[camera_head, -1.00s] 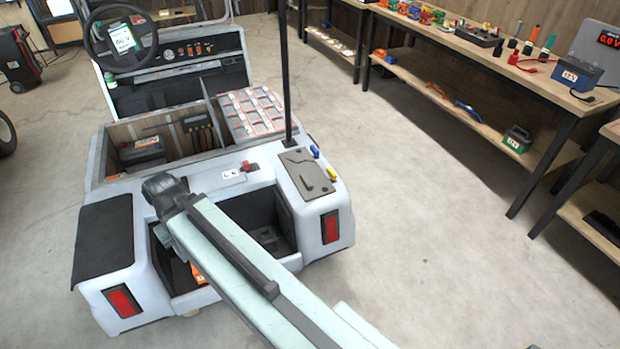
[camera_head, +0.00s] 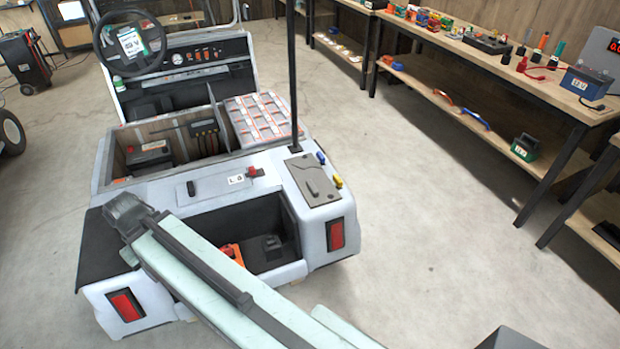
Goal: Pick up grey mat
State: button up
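A flat dark grey mat (camera_head: 313,180) lies on the right rear corner deck of the white cart, with a darker irregular mark on it. A larger, near-black mat-like surface (camera_head: 103,250) covers the left rear corner, partly hidden by the dark end of my arm. My pale green arm reaches from the bottom right to above this left corner. I cannot make out gripper fingers in the view, so their position and opening do not show. My arm's dark end is well left of the grey mat and apart from it in the picture.
A black post (camera_head: 294,75) stands just behind the grey mat. Blue and yellow caps (camera_head: 337,182) sit along its right edge. The cart's rear opening (camera_head: 255,235) holds an orange item. A workbench (camera_head: 560,110) stands at right, with clear floor (camera_head: 420,190) between.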

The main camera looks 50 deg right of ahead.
aim_at(311, 175)
jog(key=i, duration=0.9)
jog(key=u, duration=0.05)
